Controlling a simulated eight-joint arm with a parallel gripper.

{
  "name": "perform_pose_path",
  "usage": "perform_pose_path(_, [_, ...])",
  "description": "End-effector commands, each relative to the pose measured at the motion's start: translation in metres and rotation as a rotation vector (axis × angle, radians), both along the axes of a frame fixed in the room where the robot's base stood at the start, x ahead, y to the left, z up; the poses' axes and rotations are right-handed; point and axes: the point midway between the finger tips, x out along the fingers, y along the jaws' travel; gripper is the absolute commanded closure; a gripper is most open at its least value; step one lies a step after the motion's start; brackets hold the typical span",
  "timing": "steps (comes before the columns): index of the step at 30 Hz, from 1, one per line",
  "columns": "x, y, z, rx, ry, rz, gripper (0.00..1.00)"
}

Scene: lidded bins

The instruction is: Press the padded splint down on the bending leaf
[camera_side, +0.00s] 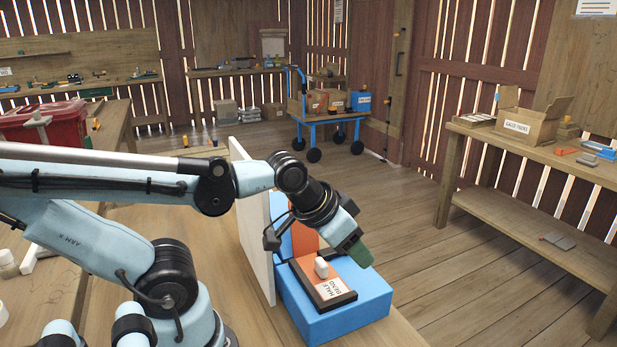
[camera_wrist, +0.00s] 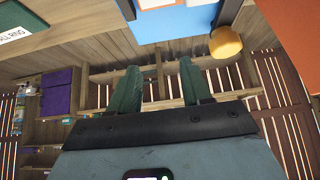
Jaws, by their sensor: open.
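In the side view a blue block (camera_side: 335,310) stands at the table's edge. On top lies an orange leaf (camera_side: 346,269) inside a dark frame, with a label reading "HALF BEND" (camera_side: 328,288). A small white rounded piece (camera_side: 321,268) stands on the leaf; I cannot tell whether it is the padded splint. My gripper (camera_side: 358,255) is just above and right of the leaf, tilted down. In the wrist view its green fingers (camera_wrist: 158,72) are apart with nothing between them. The blue block (camera_wrist: 175,24) shows at the top there, ahead of the fingers.
An upright pale panel (camera_side: 252,222) stands close left of the block. A yellow cylinder (camera_wrist: 225,43) is near the block in the wrist view. A red bin (camera_side: 40,120) is at far left. A bench (camera_side: 520,215) with a cardboard box (camera_side: 525,124) is at right, beyond open floor.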

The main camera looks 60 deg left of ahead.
Motion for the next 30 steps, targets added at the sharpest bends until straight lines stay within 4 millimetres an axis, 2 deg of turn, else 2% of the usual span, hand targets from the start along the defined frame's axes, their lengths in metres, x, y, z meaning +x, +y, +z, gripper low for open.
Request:
perform_pose_path(1, [0.0, 0.0, 0.0, 0.0, 0.0, 0.0, 0.45])
perform_pose_path(5, [0.0, 0.0, 0.008, 0.0, 0.0, 0.0, 0.25])
perform_pose_path(8, [0.0, 0.0, 0.026, 0.0, 0.0, 0.0, 0.11])
perform_pose_path(15, [0.0, 0.0, 0.093, 0.0, 0.0, 0.0, 0.11])
perform_pose_path(23, [0.0, 0.0, 0.158, 0.0, 0.0, 0.0, 0.11])
perform_pose_path(30, [-0.002, 0.044, 0.152, -0.188, 0.18, 0.451, 0.11])
